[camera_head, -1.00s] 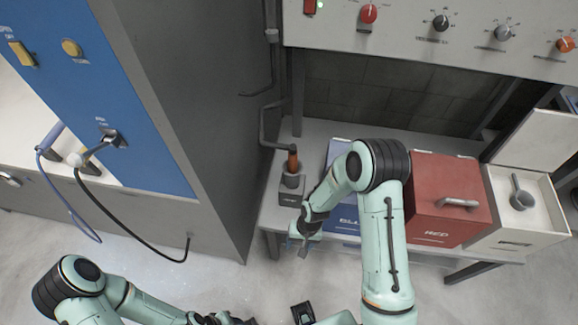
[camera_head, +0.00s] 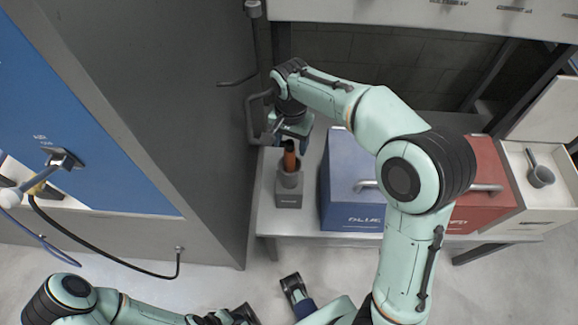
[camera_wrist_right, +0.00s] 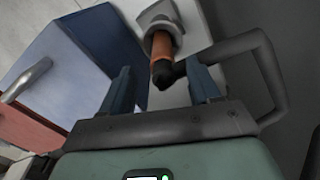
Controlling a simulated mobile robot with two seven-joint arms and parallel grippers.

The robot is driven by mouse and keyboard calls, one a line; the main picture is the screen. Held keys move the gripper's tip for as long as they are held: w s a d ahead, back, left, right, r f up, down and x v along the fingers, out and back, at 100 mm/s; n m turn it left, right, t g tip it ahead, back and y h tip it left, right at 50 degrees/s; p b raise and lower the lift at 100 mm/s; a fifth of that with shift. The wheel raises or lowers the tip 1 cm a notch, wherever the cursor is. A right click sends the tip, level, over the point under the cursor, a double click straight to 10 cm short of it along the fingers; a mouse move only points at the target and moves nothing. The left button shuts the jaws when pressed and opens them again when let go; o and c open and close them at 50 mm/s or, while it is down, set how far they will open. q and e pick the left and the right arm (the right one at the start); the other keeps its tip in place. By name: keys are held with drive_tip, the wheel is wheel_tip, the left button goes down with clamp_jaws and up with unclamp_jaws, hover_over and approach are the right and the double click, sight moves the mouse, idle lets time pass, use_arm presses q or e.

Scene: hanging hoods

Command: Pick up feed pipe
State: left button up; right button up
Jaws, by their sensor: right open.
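My right gripper (camera_head: 292,130) is open above the grip. In the wrist view its two fingers (camera_wrist_right: 161,83) are on either side of the pipe's dark upper end, with gaps visible. My left arm is at the bottom left; its gripper (camera_head: 236,315) is partly cut off.
A blue box (camera_head: 345,180) stands right of the holder, then a red box (camera_head: 483,213) and a pale open box (camera_head: 525,210) with a ladle-like tool. A tall grey cabinet (camera_head: 140,110) is close on the left. My right arm partly covers the boxes.

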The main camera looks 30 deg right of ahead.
sight(289, 157)
drive_tip(key=shift+w+a+f+b, duration=0.1)
drive_tip(key=shift+f+b, duration=0.25)
drive_tip(key=shift+f, duration=1.45)
drive_tip(key=shift+a+f+b, duration=0.1)
drive_tip(key=shift+f+b, duration=0.2)
drive_tip(key=shift+f, duration=1.5)
clamp_jaws()
